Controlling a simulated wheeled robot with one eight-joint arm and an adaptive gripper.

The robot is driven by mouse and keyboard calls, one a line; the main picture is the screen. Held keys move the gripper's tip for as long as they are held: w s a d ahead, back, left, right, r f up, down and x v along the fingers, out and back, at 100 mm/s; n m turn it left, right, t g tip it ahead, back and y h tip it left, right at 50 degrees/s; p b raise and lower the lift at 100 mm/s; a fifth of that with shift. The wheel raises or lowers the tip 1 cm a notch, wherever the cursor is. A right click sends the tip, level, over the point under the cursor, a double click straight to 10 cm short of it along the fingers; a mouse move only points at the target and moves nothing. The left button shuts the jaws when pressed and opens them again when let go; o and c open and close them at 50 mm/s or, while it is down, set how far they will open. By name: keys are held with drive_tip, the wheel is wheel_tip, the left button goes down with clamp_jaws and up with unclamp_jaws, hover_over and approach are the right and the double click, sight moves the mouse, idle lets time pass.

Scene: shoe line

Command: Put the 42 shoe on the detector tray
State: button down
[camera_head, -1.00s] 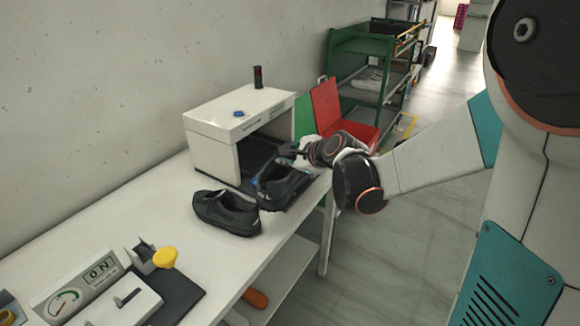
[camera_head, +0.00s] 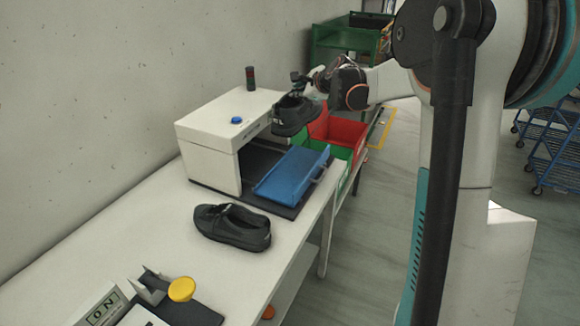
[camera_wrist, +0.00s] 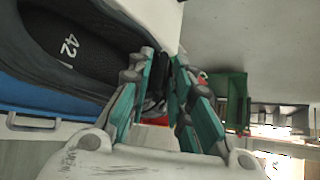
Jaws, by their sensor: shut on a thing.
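My gripper (camera_head: 299,85) is shut on the edge of a black shoe (camera_head: 291,119), which hangs in the air above the blue detector tray (camera_head: 284,178). In the wrist view the held shoe (camera_wrist: 35,52) fills the upper left, and its insole reads 42. My gripper fingers (camera_wrist: 163,60) are at the shoe's edge there; the exact contact is partly hidden. The tray is pulled out of the white detector box (camera_head: 212,140) and looks empty. Its blue edge also shows below the shoe in the wrist view (camera_wrist: 45,108).
Another black shoe (camera_head: 233,227) lies on the white table (camera_head: 150,230) in front of the detector. A yellow button (camera_head: 181,289) stands near the front. Red (camera_head: 346,133) and green bins are past the table's far end. Blue wire racks (camera_head: 550,145) stand at right.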

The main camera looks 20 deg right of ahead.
wheel_tip(320, 180, down, 20)
drive_tip(key=b, duration=0.6)
drive_tip(key=shift+r, duration=0.15)
drive_tip(key=c, duration=1.4)
unclamp_jaws()
drive_tip(key=shift+c, duration=0.2)
drive_tip(key=p+v, duration=0.3)
drive_tip(key=v, duration=0.9)
